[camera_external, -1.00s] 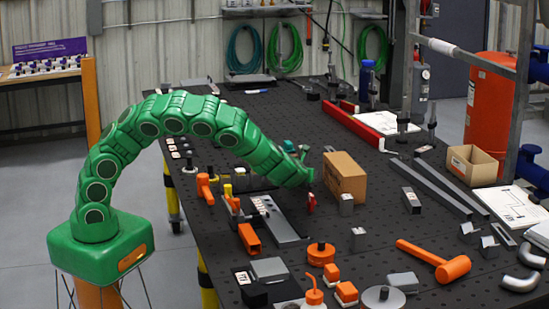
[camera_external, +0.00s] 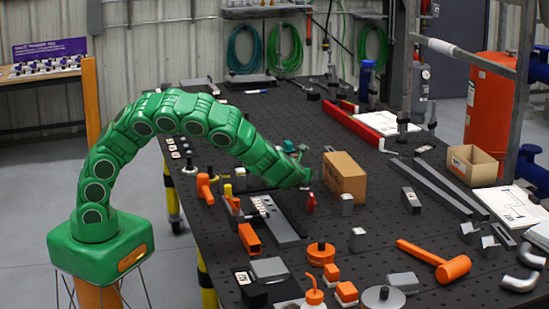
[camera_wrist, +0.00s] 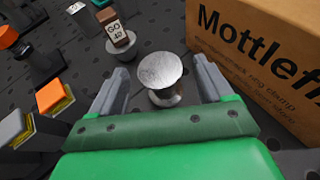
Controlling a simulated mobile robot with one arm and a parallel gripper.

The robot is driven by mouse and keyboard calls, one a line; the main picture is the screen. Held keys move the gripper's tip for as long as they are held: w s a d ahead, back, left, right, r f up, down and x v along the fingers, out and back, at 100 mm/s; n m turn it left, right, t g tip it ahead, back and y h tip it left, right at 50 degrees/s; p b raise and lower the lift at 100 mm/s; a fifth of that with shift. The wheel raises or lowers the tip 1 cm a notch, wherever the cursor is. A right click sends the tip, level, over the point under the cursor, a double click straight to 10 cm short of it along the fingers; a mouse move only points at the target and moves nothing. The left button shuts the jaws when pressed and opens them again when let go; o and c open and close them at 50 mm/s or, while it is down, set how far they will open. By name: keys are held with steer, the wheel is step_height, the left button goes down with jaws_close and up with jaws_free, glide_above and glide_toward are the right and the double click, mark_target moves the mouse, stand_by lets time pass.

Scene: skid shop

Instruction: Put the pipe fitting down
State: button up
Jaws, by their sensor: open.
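A silver metal piece with a round flat top, which looks like the pipe fitting (camera_wrist: 160,70), stands upright on the dark table in the wrist view. My gripper (camera_wrist: 161,66) is open, with one grey finger on each side of the fitting. Dark gaps show between the fitting and both fingers. In the external view my green arm arches over the table and its end is low, left of the cardboard box. The fitting cannot be made out there.
The cardboard box (camera_external: 345,177) is close on the right; it also fills the right of the wrist view (camera_wrist: 270,50). A small labelled block (camera_wrist: 117,30) stands beyond the fitting. Orange parts (camera_wrist: 52,96) lie to the left. An orange mallet (camera_external: 436,261) lies at the front right.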

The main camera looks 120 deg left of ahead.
steer(key=shift+v, duration=3.85)
steer(key=shift+s+r, duration=0.1)
steer(key=shift+r, duration=0.05)
